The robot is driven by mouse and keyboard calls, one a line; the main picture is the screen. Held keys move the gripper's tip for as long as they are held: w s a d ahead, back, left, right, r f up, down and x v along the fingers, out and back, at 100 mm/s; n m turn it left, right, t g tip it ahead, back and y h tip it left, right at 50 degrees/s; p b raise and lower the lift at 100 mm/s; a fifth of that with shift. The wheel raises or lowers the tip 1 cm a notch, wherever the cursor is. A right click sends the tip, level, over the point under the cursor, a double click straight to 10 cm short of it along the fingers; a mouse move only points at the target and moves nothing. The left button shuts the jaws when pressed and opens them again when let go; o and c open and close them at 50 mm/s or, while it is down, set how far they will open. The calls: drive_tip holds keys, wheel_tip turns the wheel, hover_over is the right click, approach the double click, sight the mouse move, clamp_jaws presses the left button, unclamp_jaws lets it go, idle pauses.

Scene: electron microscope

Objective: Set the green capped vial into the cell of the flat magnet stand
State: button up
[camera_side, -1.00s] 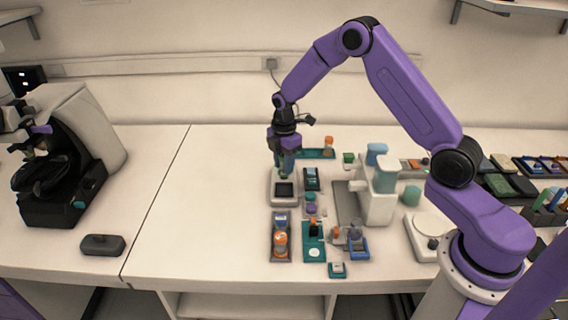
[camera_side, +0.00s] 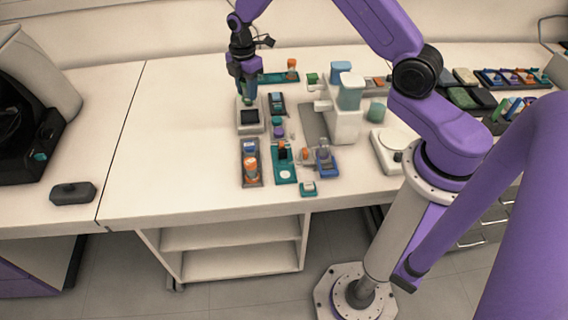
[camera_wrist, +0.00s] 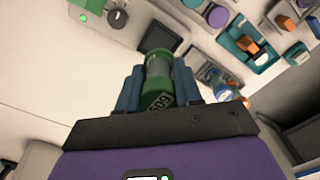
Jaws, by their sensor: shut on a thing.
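My gripper (camera_side: 247,98) is shut on the green capped vial, which shows between the fingers in the wrist view (camera_wrist: 158,84). The vial is mostly hidden by the fingers in the side view, with a bit of green (camera_side: 248,101) at their tips. My gripper is over the back part of a pale flat unit (camera_side: 240,127) with a dark square face; the gap beneath the vial is hard to judge. A small dark block (camera_side: 277,104) with a light blue top sits just right of that unit. I cannot tell for sure which thing is the flat magnet stand.
A grey tray with an orange-capped item (camera_side: 251,168) and a teal tray (camera_side: 285,175) lie in front. A teal rack (camera_side: 275,77) with an orange-capped item stands behind. A white machine (camera_side: 345,120) stands at right.

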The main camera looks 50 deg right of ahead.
idle(0.3)
drive_tip(key=r, duration=0.5)
drive_tip(key=shift+s+a+r, duration=0.1)
drive_tip(key=shift+s+a, duration=0.2)
drive_tip(key=shift+a, duration=0.05)
drive_tip(key=s+a+n, duration=0.3)
drive_tip(key=s+a, duration=0.1)
drive_tip(key=s, duration=0.6)
drive_tip(key=s+a+n, duration=0.3)
drive_tip(key=s+a, duration=0.1)
drive_tip(key=s, duration=0.7)
drive_tip(key=shift+w+a+f, duration=0.1)
drive_tip(key=shift+w+f, duration=0.05)
drive_tip(key=shift+f, duration=2.25)
drive_tip(key=shift+w+f, duration=0.15)
drive_tip(key=shift+f, duration=2.2)
drive_tip(key=shift+w+a+f, duration=0.1)
drive_tip(key=shift+w+f, duration=0.05)
drive_tip(key=shift+f, duration=2.25)
drive_tip(key=shift+f, duration=0.45)
drive_tip(key=o, duration=1.5)
